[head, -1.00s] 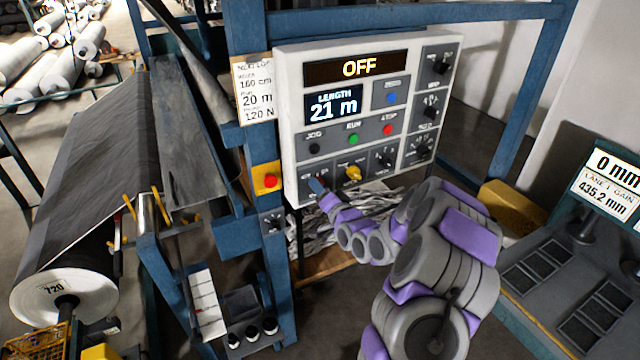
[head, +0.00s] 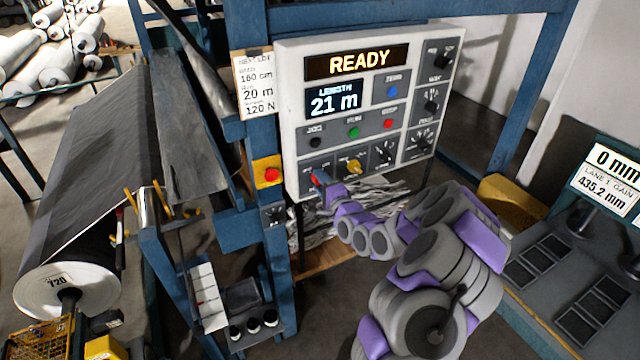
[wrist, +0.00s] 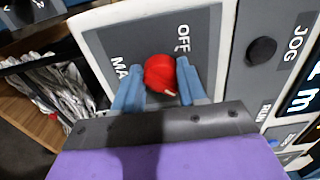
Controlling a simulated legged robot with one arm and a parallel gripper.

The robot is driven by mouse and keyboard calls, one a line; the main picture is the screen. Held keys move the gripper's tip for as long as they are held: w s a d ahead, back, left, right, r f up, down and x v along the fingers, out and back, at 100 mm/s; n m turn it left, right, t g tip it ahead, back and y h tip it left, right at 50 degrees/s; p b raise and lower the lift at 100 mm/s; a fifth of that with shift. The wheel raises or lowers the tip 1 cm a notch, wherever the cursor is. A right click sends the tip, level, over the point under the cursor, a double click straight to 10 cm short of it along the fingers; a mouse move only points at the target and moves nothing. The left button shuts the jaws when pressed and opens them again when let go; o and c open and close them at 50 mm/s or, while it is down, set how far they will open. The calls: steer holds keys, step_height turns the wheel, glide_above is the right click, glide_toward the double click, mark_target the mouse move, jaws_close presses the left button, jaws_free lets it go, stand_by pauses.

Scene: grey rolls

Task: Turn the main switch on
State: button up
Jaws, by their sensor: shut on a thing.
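The main switch is a red rotary knob (wrist: 160,74) on a dark panel plate with the labels "OFF" and "MA…" beside it in the wrist view. My gripper (wrist: 157,85) has its blue fingers on either side of the knob and is shut on it. In the head view my gripper (head: 318,179) reaches the lower left corner of the control box (head: 290,110), and the knob is mostly hidden there. The status display (head: 357,62) at the top of the box reads "READY".
The box also carries a length display (head: 333,100) reading 21 m, a yellow knob (head: 353,166), and jog, run and stop buttons. A red button on a yellow box (head: 268,175) sits on the blue frame to the left.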

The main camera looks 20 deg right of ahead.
steer(key=shift+f, duration=0.1)
stand_by(0.3)
steer(key=o, duration=1)
steer(key=shift+d, duration=0.3)
steer(key=shift+o, duration=0.2)
steer(key=s+p, duration=0.3)
steer(key=s, duration=0.9)
steer(key=shift+d+p, duration=0.3)
